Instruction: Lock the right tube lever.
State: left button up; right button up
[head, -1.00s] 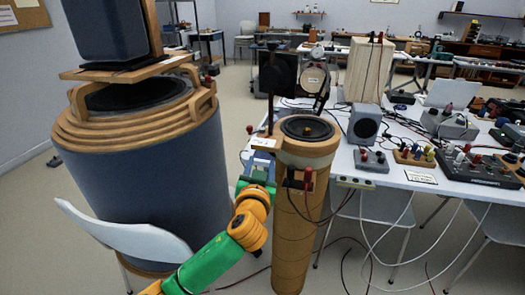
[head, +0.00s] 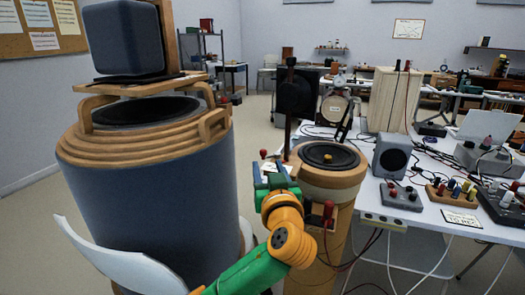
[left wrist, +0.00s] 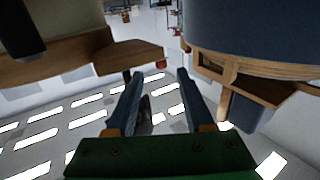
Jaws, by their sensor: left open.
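The right tube (head: 345,187) is a tan wooden cylinder with a black speaker cone facing up in its top. A dark upright bar (head: 288,110) stands at its left rim, and a small red knob (head: 263,154) shows left of the bar's foot. I cannot tell for certain which part is the lever. My left gripper (head: 270,172) is beside the tube's upper left side, just below the red knob. In the left wrist view its two blue fingers (left wrist: 156,88) are apart. A dark narrow piece (left wrist: 145,112) shows between them; contact cannot be told. My right gripper is out of view.
A large blue tube (head: 150,205) with a wooden collar stands close on the left, with a white chair (head: 130,262) in front. A white table (head: 430,225) with a grey speaker (head: 390,155), small boxes and cables is on the right. Floor shows between the tubes.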

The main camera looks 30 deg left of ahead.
aim_at(264, 154)
pick_arm(q)
jog(key=x, duration=0.2)
jog(key=p+x, duration=0.1)
jog(key=x, duration=0.4)
jog(key=shift+r, duration=0.25)
jog(key=shift+w+a+f, duration=0.15)
jog(key=shift+w+a, duration=0.05)
jog(key=shift+a, duration=0.05)
jog(key=shift+d, duration=0.1)
grip_shut()
